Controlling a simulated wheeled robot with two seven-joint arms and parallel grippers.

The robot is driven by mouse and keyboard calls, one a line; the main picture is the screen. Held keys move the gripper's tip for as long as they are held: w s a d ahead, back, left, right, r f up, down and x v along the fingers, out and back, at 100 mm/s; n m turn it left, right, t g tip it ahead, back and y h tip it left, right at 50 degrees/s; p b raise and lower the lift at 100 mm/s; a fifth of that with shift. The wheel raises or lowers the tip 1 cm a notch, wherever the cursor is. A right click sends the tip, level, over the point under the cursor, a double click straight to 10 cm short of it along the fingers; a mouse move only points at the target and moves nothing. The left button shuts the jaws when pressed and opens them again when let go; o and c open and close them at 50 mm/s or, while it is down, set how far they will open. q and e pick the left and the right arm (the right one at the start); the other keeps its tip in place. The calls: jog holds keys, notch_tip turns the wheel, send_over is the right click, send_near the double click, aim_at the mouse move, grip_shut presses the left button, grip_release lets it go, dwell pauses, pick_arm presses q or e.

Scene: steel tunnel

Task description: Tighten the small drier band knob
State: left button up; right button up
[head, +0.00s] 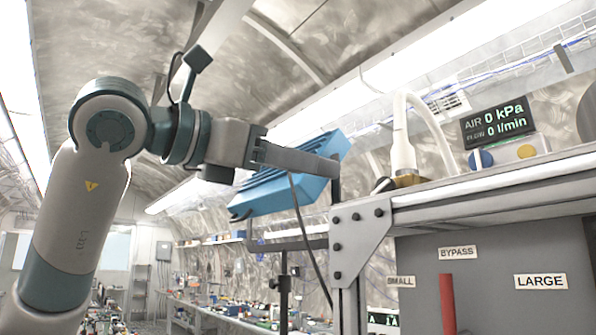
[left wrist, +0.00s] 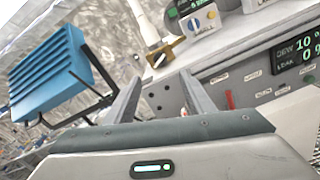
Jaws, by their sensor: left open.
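My left gripper (head: 325,165) reaches in from the left, level with the top edge of the grey panel and to its left. In the left wrist view its two fingers (left wrist: 161,76) stand apart with nothing between them. The grey panel (head: 490,245) carries the labels SMALL (head: 400,282), BYPASS (head: 458,253) and LARGE (head: 541,281). A red lever (head: 447,303) hangs below BYPASS; it also shows in the left wrist view (left wrist: 229,98). I cannot pick out the small drier band knob in either view. My right gripper is not in view.
A blue slatted lamp (head: 290,185) on a dark stand is behind the gripper. A white hose with a brass fitting (head: 408,181) stands on the shelf edge (head: 490,185). An air display (head: 497,121) is further right. A bolted bracket (head: 357,225) forms the near corner.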

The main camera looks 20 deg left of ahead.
pick_arm(q)
jog(key=shift+s+a, duration=0.15)
jog(key=shift+s, duration=0.1)
